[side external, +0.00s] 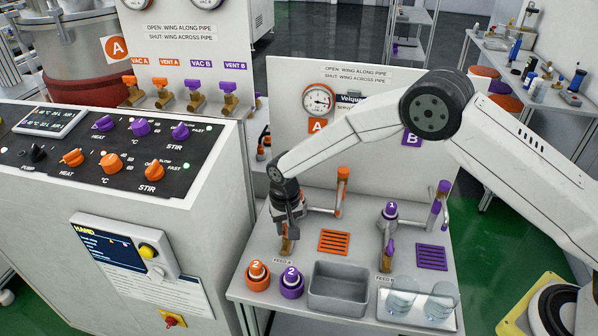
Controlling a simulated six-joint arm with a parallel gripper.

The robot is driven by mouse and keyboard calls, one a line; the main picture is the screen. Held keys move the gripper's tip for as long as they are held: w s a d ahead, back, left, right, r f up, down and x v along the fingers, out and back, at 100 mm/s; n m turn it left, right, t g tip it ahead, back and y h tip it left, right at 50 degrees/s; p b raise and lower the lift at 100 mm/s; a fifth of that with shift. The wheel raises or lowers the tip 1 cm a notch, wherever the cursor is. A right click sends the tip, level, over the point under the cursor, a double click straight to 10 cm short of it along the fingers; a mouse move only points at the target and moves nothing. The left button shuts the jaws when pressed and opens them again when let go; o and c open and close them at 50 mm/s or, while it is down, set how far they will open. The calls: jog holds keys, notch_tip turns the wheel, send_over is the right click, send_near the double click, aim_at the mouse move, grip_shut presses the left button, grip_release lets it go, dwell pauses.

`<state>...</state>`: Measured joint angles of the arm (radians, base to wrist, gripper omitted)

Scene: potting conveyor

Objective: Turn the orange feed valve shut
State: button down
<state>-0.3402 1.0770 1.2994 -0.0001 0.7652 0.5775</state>
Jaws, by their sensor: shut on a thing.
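My gripper (286,228) points down at the FEED A spot on the grey worktable and is shut on the orange feed valve. The valve's brass body (287,246) shows just below the fingers. The fingers hide its orange wing, so I cannot tell whether the wing lies along or across the pipe. A sign on the back panel (358,76) reads open for wing along pipe and shut for wing across pipe.
The purple feed valve (389,250) stands to the right. An orange-topped pipe post (342,182) rises behind my gripper. Orange (257,275) and purple (291,283) number 2 caps, a grey bin (338,306) and a tray of glass dishes (416,316) are in front.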

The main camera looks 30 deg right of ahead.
jog(key=n, duration=0.5)
jog(key=shift+n, duration=0.4)
jog(key=n, duration=0.5)
jog(key=shift+n, duration=0.4)
jog(key=c, duration=0.7)
grip_release()
jog(key=shift+o, duration=0.2)
jog(key=shift+r, duration=3.95)
